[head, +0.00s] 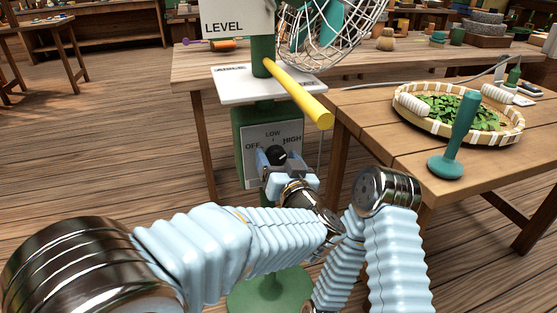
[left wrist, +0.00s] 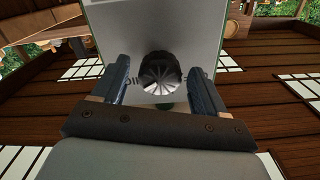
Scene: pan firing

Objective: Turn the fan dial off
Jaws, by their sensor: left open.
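The black fan dial (head: 278,155) is on a grey control panel (head: 252,135) marked OFF, LOW and HIGH, on the fan's green stand (head: 240,158). My left gripper (head: 275,163) is at the dial, partly covering its lower part. In the left wrist view the ribbed dial (left wrist: 160,74) sits between the two fingers of my left gripper (left wrist: 160,88), with gaps on both sides. The fingers are open. I cannot tell which mark the dial points to. My right gripper is not in view.
A yellow handle (head: 298,92) sticks out above the panel, under the wire fan cage (head: 325,35). A wooden table (head: 385,140) at right holds a woven tray (head: 404,123) of leaves and a green upright tool (head: 456,140). Floor at left is clear.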

